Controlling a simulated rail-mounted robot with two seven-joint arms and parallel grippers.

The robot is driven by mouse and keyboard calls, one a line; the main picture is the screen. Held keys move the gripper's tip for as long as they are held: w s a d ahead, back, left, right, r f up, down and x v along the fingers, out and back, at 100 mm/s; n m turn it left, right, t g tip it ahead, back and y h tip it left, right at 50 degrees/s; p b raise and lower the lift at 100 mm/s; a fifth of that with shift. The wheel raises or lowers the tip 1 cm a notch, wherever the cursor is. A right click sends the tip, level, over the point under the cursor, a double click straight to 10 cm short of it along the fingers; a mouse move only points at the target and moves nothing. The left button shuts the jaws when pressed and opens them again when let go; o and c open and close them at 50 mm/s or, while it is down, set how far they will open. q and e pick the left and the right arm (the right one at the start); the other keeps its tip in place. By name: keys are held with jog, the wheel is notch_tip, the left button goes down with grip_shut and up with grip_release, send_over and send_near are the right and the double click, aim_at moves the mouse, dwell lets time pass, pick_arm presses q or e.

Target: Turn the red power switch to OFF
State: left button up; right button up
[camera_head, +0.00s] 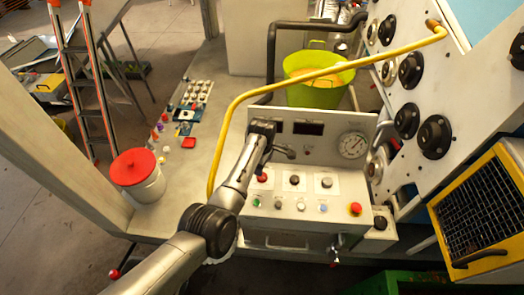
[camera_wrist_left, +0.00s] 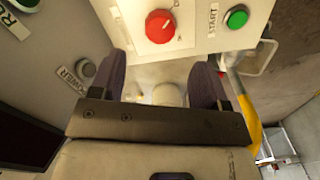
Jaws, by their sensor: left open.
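The red power switch (camera_wrist_left: 160,27) is a round red knob on a pale plate at the top of the left wrist view. In the head view the red switch (camera_head: 262,177) is at the left of the control box's row of knobs, close beside my arm. My left gripper (camera_wrist_left: 160,70) is open and empty, its two dark fingers spread below the knob in the wrist view and apart from it. In the head view the left gripper (camera_head: 285,151) is over the box, in front of its upright panel. The knob's position label is not readable. My right gripper is not in view.
A green START button (camera_wrist_left: 237,18) is beside the red knob. Black knobs (camera_head: 294,180) and a red mushroom button (camera_head: 355,208) are farther right. A yellow rail (camera_head: 240,98) arches over the box. A gauge (camera_head: 352,145) is on the upright panel.

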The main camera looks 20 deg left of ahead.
pick_arm(q)
notch_tip(320, 180, up, 6)
dwell(0.4)
jog(key=shift+r, duration=0.1)
dwell(0.4)
